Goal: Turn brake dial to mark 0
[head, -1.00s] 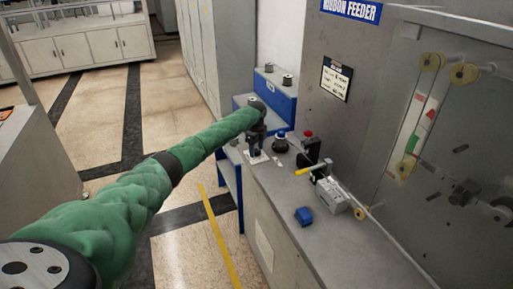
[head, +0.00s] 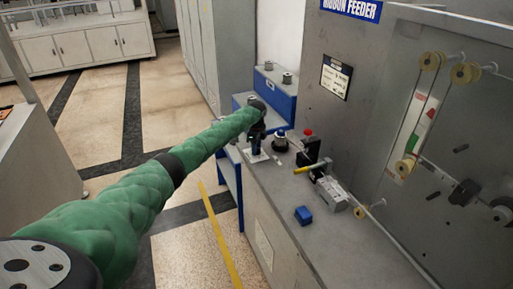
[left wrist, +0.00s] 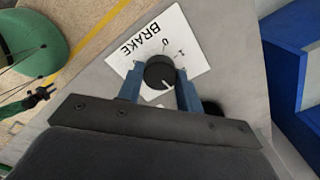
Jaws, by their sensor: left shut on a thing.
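The brake dial (left wrist: 160,72) is a round black knob on a white card (left wrist: 182,38) printed BRAKE, with marks 0 and 1 beside the knob. A short white line shows on the knob's near lower edge, on the side away from the marks. My left gripper (left wrist: 160,88) has its two blue fingers on either side of the knob and is shut on it. In the head view my left gripper (head: 257,147) points down at the card on the bench's far left corner and hides the dial. My right gripper is not in view.
On the grey bench (head: 278,213) near the gripper stand a dark knob with a blue top (head: 280,142), a red button (head: 308,132) and a yellow-handled lever (head: 308,169). Blue steps (head: 280,104) rise behind.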

